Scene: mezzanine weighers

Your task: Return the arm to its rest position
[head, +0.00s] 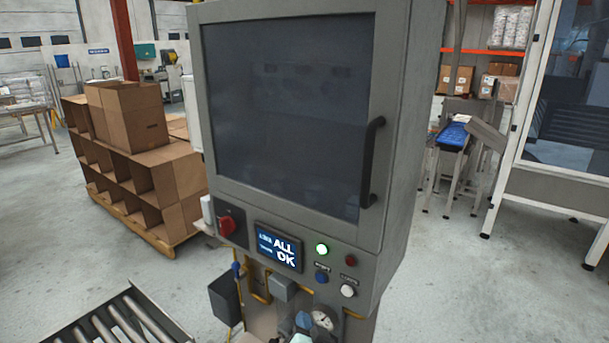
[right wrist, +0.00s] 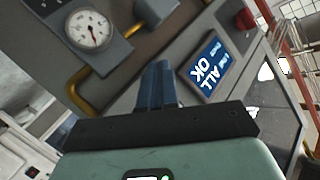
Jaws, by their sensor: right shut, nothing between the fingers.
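My right gripper (head: 303,321) shows only in part at the bottom edge of the head view, in front of the lower part of a grey control cabinet (head: 408,130). In the right wrist view its blue fingers (right wrist: 158,82) are together and hold nothing. They point toward the cabinet's front, between a round gauge (right wrist: 90,28) and a display (right wrist: 204,66) reading "ALL OK". I cannot tell the exact gap to the cabinet. The rest of my right arm is mostly out of the head view. My left gripper is not in view.
A roller conveyor (head: 125,320) lies at lower left. Cardboard boxes (head: 128,115) stand behind it. Open floor lies right of the cabinet.

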